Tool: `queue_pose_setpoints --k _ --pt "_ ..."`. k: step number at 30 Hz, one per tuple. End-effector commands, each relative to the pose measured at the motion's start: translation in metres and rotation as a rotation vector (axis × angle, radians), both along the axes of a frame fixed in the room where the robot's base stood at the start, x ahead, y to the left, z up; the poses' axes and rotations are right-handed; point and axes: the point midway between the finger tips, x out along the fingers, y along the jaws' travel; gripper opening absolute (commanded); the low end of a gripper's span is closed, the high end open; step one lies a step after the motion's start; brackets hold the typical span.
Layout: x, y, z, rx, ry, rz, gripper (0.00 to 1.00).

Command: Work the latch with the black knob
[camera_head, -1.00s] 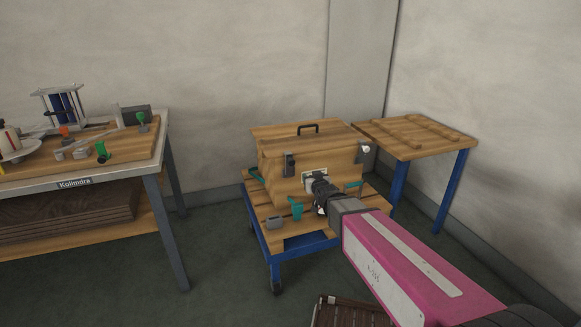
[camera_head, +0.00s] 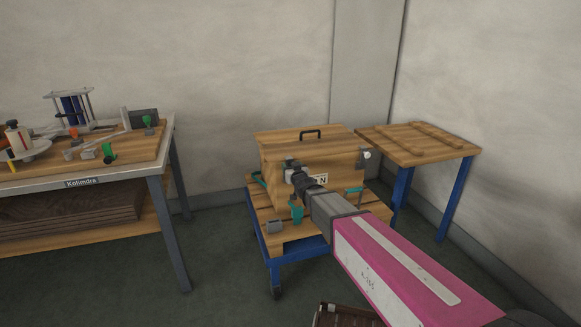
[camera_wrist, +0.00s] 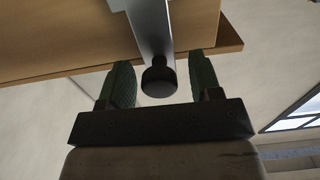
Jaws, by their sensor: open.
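The latch with the black knob (camera_wrist: 159,80) shows in the wrist view as a grey metal strip (camera_wrist: 152,28) on the wooden box, ending in a dark round knob. My gripper (camera_wrist: 164,82) is open, with one finger on each side of the knob. The knob sits between the fingers with a gap visible on both sides. In the head view my gripper (camera_head: 292,168) is at the left part of the front of the wooden box (camera_head: 340,160) and hides most of that latch. A second latch with a pale knob (camera_head: 366,154) is at the box's right corner.
The box stands on a blue-framed wooden cart (camera_head: 262,212). Teal clamps (camera_head: 297,212) and a small grey block (camera_head: 274,227) are on the cart. A side table (camera_head: 420,146) stands right, a workbench (camera_head: 85,176) with parts left. Open floor lies between workbench and cart.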

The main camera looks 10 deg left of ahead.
Motion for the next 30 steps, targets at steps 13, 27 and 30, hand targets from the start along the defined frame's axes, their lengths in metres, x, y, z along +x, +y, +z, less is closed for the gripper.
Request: queue_pose_setpoints --k 13,27,30 --pt "0.0128 0.0078 -0.0002 -0.001 0.001 0.000 0.52" --pt "0.0106 0.0064 -0.0009 0.014 -0.025 0.000 0.00" --pt "0.0081 0.0047 -0.0022 0.036 -0.058 0.000 0.00"
